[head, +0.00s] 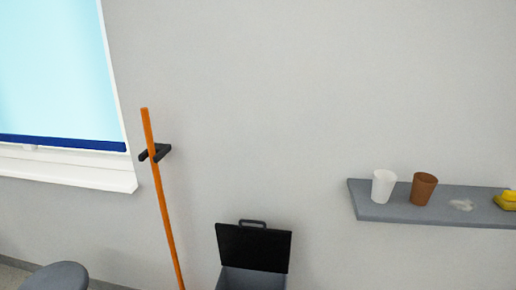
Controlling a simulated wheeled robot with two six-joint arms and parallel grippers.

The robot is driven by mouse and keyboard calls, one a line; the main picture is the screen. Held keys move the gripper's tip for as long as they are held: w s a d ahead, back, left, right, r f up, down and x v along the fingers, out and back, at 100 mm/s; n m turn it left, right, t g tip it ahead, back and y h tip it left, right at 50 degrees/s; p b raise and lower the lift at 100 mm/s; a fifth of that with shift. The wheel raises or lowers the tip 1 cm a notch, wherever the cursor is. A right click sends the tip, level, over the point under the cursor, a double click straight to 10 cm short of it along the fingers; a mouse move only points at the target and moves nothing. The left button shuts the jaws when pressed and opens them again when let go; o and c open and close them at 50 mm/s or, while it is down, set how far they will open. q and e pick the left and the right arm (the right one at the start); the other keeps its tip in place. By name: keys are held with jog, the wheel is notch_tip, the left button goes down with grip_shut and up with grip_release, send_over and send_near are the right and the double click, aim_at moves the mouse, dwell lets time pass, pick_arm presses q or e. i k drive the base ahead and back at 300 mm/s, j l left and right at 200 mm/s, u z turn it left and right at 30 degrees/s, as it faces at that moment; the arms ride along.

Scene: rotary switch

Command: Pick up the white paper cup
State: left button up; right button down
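The white paper cup (383,187) stands upright at the left end of a grey wall shelf (358,202) on the right side of the head view. A brown cup (423,189) stands just to its right on the same shelf, with a small gap between them. Neither of my grippers shows in the head view.
A pale smear (461,205) and a yellow item (507,200) are further right on the shelf. An orange pole (163,205) stands in a black wall holder (162,152). Below are an open-lidded dark box (254,249) and a round grey stool (55,277). A window (55,65) is at left.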

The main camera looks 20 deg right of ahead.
aim_at(384, 182)
jog(key=l+z, duration=0.15)
jog(key=z, duration=1.5)
jog(key=i+l+u, duration=0.1)
jog(key=u, duration=0.3)
jog(key=l+u, duration=0.55)
jog(key=u, duration=0.25)
